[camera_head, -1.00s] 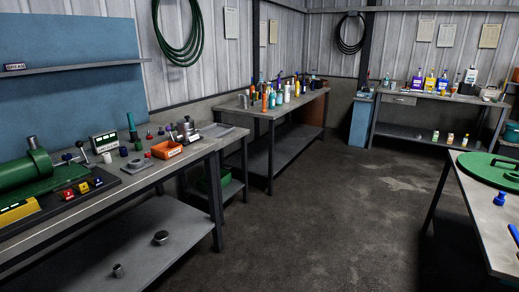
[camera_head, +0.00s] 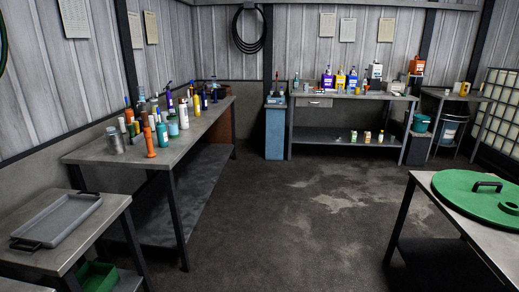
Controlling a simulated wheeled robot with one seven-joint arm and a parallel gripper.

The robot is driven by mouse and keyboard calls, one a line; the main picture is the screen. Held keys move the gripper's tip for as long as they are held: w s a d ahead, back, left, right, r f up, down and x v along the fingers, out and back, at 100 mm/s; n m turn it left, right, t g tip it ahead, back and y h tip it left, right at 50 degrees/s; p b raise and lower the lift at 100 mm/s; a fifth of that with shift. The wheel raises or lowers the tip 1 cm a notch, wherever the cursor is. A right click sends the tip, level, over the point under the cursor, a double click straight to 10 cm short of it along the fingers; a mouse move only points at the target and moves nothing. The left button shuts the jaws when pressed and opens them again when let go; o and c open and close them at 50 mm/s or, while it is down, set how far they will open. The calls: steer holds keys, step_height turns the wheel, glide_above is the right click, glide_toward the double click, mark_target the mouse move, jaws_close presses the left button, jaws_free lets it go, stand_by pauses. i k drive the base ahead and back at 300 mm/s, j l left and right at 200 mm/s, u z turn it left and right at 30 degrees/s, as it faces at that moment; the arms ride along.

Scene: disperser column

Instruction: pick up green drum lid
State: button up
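The green drum lid (camera_head: 470,191) is a wide, flat, round disc with a dark handle on top. It lies on a grey metal table (camera_head: 423,181) at the right side of the head view. The right edge of the lid is cut off by the picture. My gripper is not in view.
A left bench (camera_head: 180,150) holds several bottles. A low table (camera_head: 108,212) with a grey tray (camera_head: 57,222) stands at the near left. A back bench (camera_head: 300,96) carries more bottles. The concrete floor (camera_head: 290,215) between the tables is clear.

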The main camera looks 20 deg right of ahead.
mark_target(489, 199)
steer(key=i+l+z, duration=0.15)
steer(key=i+z, duration=0.2)
steer(key=i, duration=0.3)
steer(key=i+z, duration=0.35)
steer(key=i, duration=0.25)
steer(key=i+j+z, duration=0.2)
steer(key=i+z, duration=0.15)
steer(key=i, duration=0.3)
steer(key=i+z, duration=0.2)
steer(key=i, duration=0.2)
steer(key=i+j+z, duration=0.15)
steer(key=i, duration=0.25)
steer(key=i+l, duration=0.1)
steer(key=l, duration=0.2)
steer(key=i+l, duration=0.15)
steer(key=l, duration=0.15)
